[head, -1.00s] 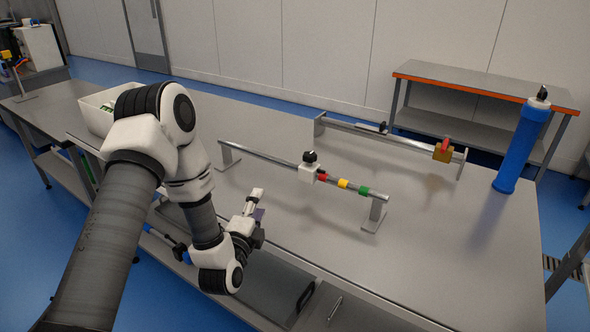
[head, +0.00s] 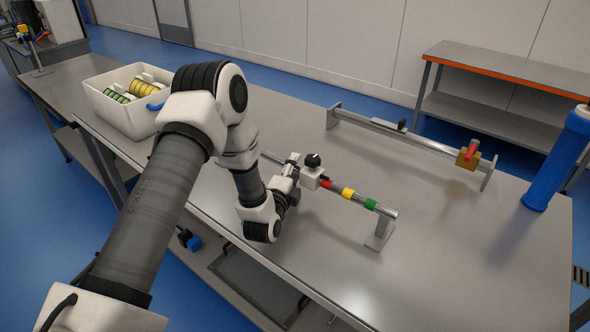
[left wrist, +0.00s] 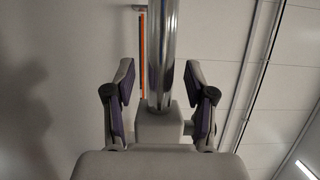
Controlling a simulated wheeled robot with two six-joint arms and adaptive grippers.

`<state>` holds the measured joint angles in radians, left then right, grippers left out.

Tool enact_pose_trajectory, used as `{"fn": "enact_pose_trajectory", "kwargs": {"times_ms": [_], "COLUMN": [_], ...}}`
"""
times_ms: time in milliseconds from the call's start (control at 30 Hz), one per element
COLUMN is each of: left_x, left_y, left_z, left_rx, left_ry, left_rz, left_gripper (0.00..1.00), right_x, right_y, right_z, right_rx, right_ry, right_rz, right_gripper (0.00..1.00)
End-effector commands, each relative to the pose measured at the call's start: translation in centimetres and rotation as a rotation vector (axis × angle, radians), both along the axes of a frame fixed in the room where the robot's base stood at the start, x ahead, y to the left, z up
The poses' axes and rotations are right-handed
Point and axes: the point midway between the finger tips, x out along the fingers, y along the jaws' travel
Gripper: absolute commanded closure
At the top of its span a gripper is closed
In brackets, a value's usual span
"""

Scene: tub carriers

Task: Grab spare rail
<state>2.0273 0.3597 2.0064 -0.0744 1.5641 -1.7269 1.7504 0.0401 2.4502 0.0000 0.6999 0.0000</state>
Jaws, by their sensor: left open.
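The near rail (head: 388,212) is a chrome bar on end brackets above the table, with red, yellow and green bands. A white block (head: 312,178) with a black knob sits on it. The far rail (head: 375,127) carries a brass-coloured block (head: 468,156) with a red part. I cannot tell which rail is the spare. My left gripper (head: 293,163) is open at the near rail, just left of the white block. In the left wrist view its open fingers (left wrist: 159,75) stand either side of a chrome bar (left wrist: 160,45), with a pale block (left wrist: 160,125) below. My right gripper is not in view.
A white bin (head: 128,112) with green and yellow ringed items stands on the table at the left. A blue cylinder (head: 555,160) stands at the right edge. The table (head: 450,240) is clear between the rails and at the front right.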

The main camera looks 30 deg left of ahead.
Motion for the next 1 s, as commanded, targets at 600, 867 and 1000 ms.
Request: {"fn": "enact_pose_trajectory", "kwargs": {"times_ms": [600,867,1000], "left_x": [0.6,0.7,1.3], "left_y": [0.1,0.1,-0.1], "left_z": [0.1,0.4,1.4], "left_rx": [0.000,0.000,0.000], "left_ry": [-0.005,-0.004,-0.005], "left_rz": [0.000,-0.001,-0.004], "left_gripper": [1.00,1.00,1.00], "right_x": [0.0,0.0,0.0], "right_y": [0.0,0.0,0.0], "right_z": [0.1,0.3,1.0], "right_rx": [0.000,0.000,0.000], "right_ry": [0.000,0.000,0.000], "right_rz": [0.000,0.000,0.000], "right_gripper": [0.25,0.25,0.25]}}
